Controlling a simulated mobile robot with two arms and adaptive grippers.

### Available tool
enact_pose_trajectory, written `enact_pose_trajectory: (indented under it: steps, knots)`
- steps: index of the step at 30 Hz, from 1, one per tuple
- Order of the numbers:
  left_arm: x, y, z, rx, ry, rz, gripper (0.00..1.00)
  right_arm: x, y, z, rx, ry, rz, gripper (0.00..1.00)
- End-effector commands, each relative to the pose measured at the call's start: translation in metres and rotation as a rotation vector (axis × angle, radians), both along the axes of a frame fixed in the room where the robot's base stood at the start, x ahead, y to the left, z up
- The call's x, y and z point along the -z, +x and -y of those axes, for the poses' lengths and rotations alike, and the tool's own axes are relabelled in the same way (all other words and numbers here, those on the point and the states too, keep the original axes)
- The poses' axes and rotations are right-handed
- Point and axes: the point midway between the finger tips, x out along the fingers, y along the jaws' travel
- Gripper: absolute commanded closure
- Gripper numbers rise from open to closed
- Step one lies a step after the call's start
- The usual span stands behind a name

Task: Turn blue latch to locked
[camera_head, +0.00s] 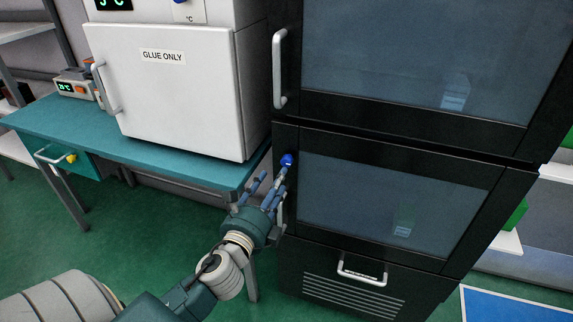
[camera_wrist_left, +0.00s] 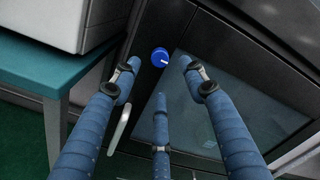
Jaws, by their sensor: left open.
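The blue latch (camera_head: 288,160) is a round knob at the upper left corner of the lower black cabinet door (camera_head: 385,200). In the left wrist view the latch (camera_wrist_left: 160,57) shows a small white mark on its face; I cannot read a locked or unlocked label. My left gripper (camera_head: 270,184) is open and empty, with its fingers pointing toward the latch. In the left wrist view its fingertips (camera_wrist_left: 160,75) spread on both sides of the latch and below it. Whether any finger touches the latch I cannot tell. My right gripper is not in view.
The lower door's vertical handle (camera_wrist_left: 119,128) is close to the left finger. A teal table (camera_head: 180,155) with a white "GLUE ONLY" cabinet (camera_head: 170,95) stands to the left. The upper black door (camera_head: 430,60) has a handle (camera_head: 279,70). A drawer handle (camera_head: 362,271) sits below.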

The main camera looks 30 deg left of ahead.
Motion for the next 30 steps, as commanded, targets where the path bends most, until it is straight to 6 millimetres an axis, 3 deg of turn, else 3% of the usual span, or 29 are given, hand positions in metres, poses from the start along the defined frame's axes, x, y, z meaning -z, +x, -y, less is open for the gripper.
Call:
enact_pose_trajectory:
  steps: [3,10,15,23,26,30]
  knots:
    - [-0.004,0.025,-0.006,-0.001,0.001,0.003,0.57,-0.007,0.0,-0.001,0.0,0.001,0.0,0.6]
    - [-0.001,0.059,-0.014,-0.001,-0.001,0.001,0.57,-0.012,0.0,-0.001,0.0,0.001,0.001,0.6]
    - [0.0,0.071,-0.017,0.0,-0.002,-0.001,0.57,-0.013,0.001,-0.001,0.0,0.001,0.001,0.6]
    - [0.001,0.072,-0.017,0.001,-0.003,-0.001,0.57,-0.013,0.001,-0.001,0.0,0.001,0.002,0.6]
    - [0.001,0.072,-0.017,0.0,-0.003,-0.001,0.71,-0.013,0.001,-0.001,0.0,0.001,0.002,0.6]
    - [0.001,0.072,-0.017,0.0,-0.003,-0.001,0.99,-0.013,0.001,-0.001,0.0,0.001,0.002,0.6]
